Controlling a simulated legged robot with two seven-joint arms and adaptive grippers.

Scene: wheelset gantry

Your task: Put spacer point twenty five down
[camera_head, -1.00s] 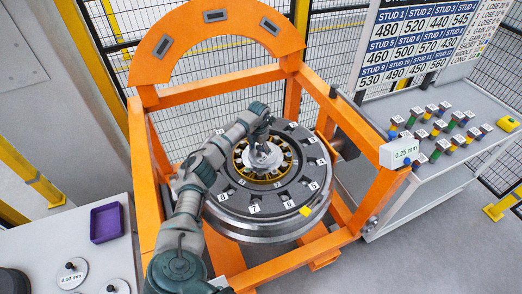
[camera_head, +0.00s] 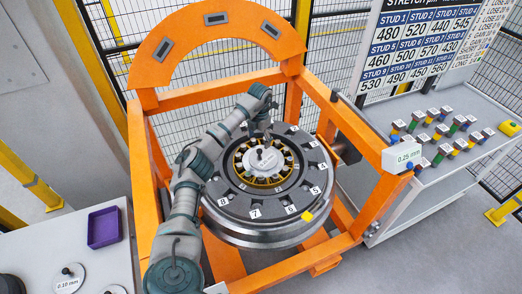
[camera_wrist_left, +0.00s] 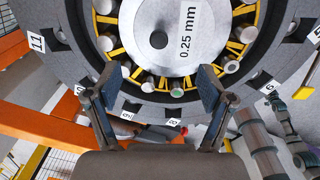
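The silver round spacer marked 0.25 mm (camera_head: 262,161) lies flat in the centre of the wheelset hub, inside the ring of yellow-framed studs. It has a dark knob in its middle and also shows in the left wrist view (camera_wrist_left: 205,55). The dark grey wheelset (camera_head: 238,203), with numbered labels around its face, lies in the orange gantry. My left gripper (camera_head: 266,136) is just behind and above the spacer, apart from it. In the left wrist view its two blue-padded fingers (camera_wrist_left: 160,78) are spread with nothing between them. My right gripper is not in view.
A bench at right holds several coloured plugs and a yellow block (camera_head: 510,128). At left are a purple tray (camera_head: 104,227) and a 0.10 mm spacer (camera_head: 70,278).

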